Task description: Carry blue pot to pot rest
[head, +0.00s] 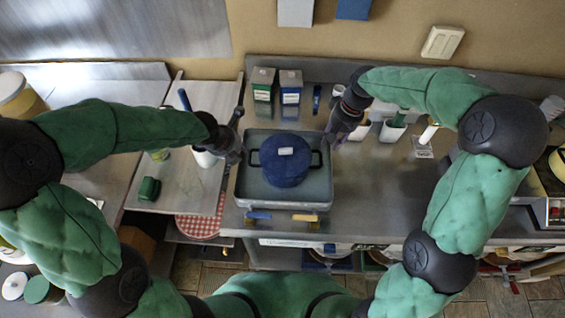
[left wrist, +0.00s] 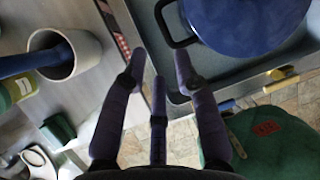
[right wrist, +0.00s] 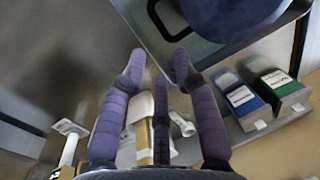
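The blue pot (head: 285,160) sits in a shallow grey metal basin (head: 283,202), with a dark loop handle on each side and a pale label on top. Its left handle shows in the left wrist view (left wrist: 172,28), and the other handle shows in the right wrist view (right wrist: 165,20). My left gripper (head: 233,152) is open and empty, beside the pot's left handle at the basin's left edge. My right gripper (head: 336,135) is open and empty, near the right handle. Neither visibly touches the pot. I cannot tell for sure which thing is the pot rest.
A round red-and-white checked piece (head: 200,228) lies low to the left, partly under a metal board (head: 180,192). Green (head: 262,84) and blue (head: 290,86) boxes stand behind the basin. Blue and yellow clips (head: 305,217) sit at the front.

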